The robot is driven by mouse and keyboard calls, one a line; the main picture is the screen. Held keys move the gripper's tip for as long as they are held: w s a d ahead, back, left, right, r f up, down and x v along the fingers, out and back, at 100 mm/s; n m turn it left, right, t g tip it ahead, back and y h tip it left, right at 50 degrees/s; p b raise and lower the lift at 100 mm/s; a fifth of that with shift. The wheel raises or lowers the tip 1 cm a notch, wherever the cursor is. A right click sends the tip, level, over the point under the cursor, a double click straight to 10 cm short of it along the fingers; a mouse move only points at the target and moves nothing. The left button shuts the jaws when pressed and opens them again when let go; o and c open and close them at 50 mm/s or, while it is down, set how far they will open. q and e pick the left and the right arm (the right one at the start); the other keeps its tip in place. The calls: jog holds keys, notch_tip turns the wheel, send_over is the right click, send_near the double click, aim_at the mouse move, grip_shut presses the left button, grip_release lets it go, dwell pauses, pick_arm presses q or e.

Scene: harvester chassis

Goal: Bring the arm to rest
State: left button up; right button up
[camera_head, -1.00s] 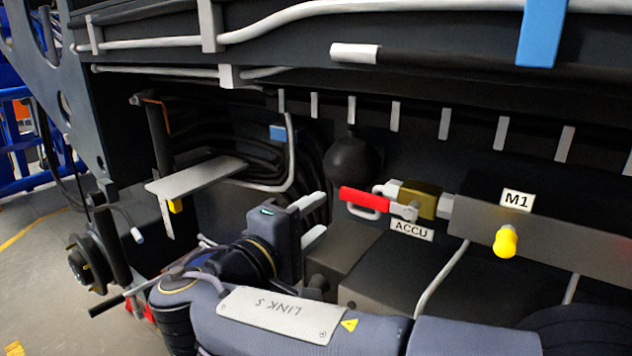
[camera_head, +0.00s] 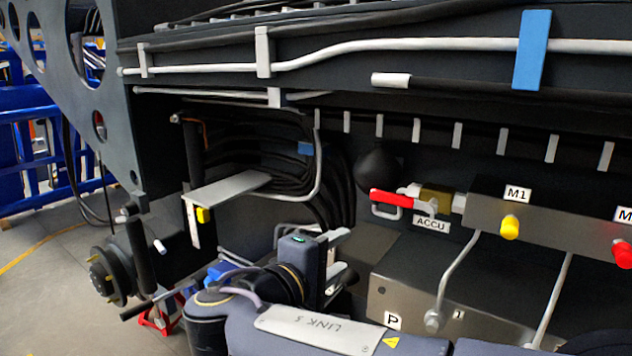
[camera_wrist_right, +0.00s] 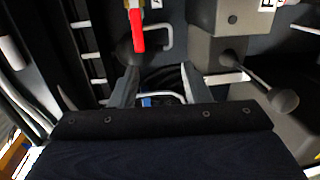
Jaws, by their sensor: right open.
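My right gripper (camera_head: 345,252) is open and empty, in front of the harvester chassis; its fingers point right in the head view. Its arm, with a LINK 5 plate, crosses the bottom of that view. In the right wrist view the two fingers of my right gripper (camera_wrist_right: 160,88) stand apart with nothing between them. The red valve lever (camera_head: 391,198) by the ACCU label is above and to the right of the gripper, apart from it. The lever also shows at the top of the wrist view (camera_wrist_right: 138,30). My left gripper is not in view.
A metal block (camera_head: 480,214) with a yellow cap (camera_head: 510,227) and a red cap (camera_head: 623,254) is at the right. A grey bracket plate (camera_head: 228,190) juts out left of the gripper. A wheel hub (camera_head: 112,275) is at the left. Open floor (camera_head: 40,290) lies at far left.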

jog(key=s+d+f+m+g+y, duration=0.2)
jog(key=s+d+f+g, duration=0.15)
jog(key=d+f, duration=0.4)
jog(key=s+d+f+m+g+y, duration=0.15)
jog(key=d+f+g, duration=0.3)
jog(key=d, duration=0.65)
jog(key=s+f+m+y, duration=0.4)
jog(key=s+f+y, duration=0.1)
jog(key=s, duration=0.3)
jog(key=s+a+f+m+y, duration=0.1)
jog(key=s+f+m+y, duration=0.4)
jog(key=s, duration=0.4)
jog(key=shift+s+f, duration=0.3)
jog(key=shift+m, duration=0.25)
jog(key=shift+c, duration=0.7)
jog(key=shift+d, duration=0.1)
